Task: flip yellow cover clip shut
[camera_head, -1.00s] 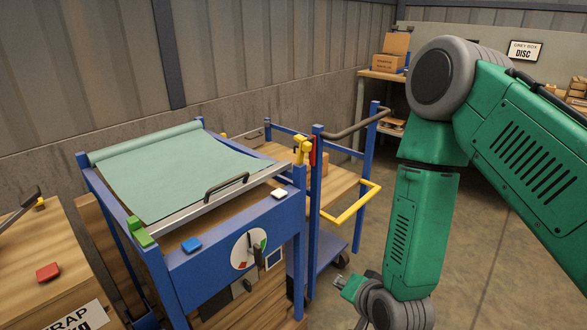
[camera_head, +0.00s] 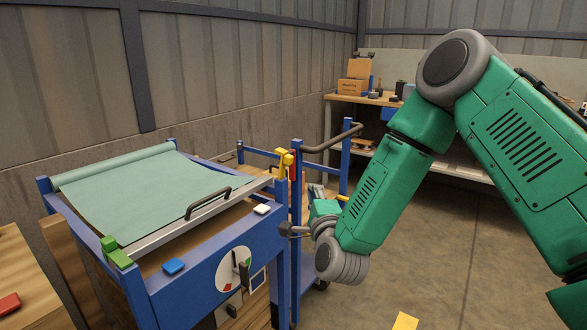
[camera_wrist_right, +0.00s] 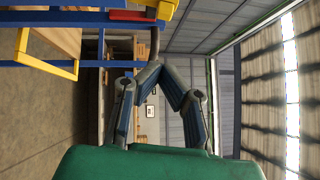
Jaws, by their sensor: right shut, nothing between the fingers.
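The yellow clip (camera_head: 284,163) stands upright at the right end of the cover's metal bar, beside a red part (camera_head: 293,165) at a blue post. What seems to be its yellow edge (camera_wrist_right: 167,8) shows at the top of the right wrist view, partly cut off. The green cover (camera_head: 150,190) lies spread over the blue frame. My right gripper (camera_head: 285,230) is below the clip, near the frame's right front corner and apart from the clip. Its fingers (camera_wrist_right: 155,67) meet in the right wrist view, empty. My left gripper is not in view.
A black handle (camera_head: 208,203) sits on the cover's bar. A green clip (camera_head: 116,252) is at its left end. A grey rail (camera_head: 333,138) rises behind.

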